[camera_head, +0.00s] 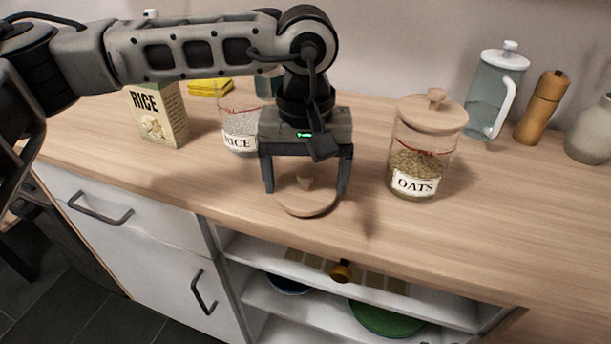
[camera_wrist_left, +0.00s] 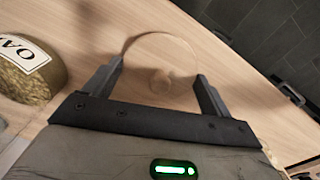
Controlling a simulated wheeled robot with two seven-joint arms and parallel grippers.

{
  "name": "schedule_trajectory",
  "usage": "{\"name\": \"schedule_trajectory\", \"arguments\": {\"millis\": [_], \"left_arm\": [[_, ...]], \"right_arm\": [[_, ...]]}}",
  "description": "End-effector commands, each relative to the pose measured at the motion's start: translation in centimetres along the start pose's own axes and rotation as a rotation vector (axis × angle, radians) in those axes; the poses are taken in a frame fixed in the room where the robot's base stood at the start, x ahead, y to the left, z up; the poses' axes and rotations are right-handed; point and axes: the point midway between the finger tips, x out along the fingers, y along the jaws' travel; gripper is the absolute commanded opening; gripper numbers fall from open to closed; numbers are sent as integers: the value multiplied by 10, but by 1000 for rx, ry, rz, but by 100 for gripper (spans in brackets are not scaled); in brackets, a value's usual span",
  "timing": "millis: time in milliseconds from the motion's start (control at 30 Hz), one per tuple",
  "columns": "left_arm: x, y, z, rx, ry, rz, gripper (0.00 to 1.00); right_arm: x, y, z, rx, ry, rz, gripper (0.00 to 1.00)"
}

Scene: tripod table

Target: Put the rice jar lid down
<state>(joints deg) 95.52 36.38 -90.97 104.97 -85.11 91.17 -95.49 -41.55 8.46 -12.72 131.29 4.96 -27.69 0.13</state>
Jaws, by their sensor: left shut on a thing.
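The rice jar lid (camera_head: 306,201) is a round, light wooden disc with a small knob. It also shows in the left wrist view (camera_wrist_left: 160,50). My left gripper (camera_head: 308,188) points down with its fingers at opposite sides of the lid, shut on it; the knob stands between the fingers. The lid is over the counter near the front edge; I cannot tell whether it touches the wood. The rice jar (camera_head: 240,128), clear glass with a RICE label, stands behind and left of the gripper, partly hidden by it. My right gripper is not in view.
The oats jar (camera_head: 416,160), lidded, stands close on the right. A rice box (camera_head: 158,115) is at the left. A glass pitcher (camera_head: 494,95), wooden mill (camera_head: 542,107) and pale vase (camera_head: 592,135) stand at the back right. The counter (camera_head: 480,230) is clear at front right.

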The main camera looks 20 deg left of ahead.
Motion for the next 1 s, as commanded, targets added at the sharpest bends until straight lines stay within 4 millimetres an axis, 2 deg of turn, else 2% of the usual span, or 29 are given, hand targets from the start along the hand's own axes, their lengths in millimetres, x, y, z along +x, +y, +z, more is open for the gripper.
{"name": "schedule_trajectory", "arguments": {"millis": [367,400,433,633,767,867,1000], "left_arm": [[6,0,0,0,1,1,61],[5,0,0,0,1,1,92],[4,0,0,-1,1,1,100],[4,0,0,-1,1,1,100],[-4,0,0,-1,2,1,100],[-17,1,-1,-1,5,3,100],[-48,1,0,0,5,4,100]], "right_arm": [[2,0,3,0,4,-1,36],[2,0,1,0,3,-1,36],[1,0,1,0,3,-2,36],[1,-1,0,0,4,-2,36],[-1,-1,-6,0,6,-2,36],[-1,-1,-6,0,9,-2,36],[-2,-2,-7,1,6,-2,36]]}}
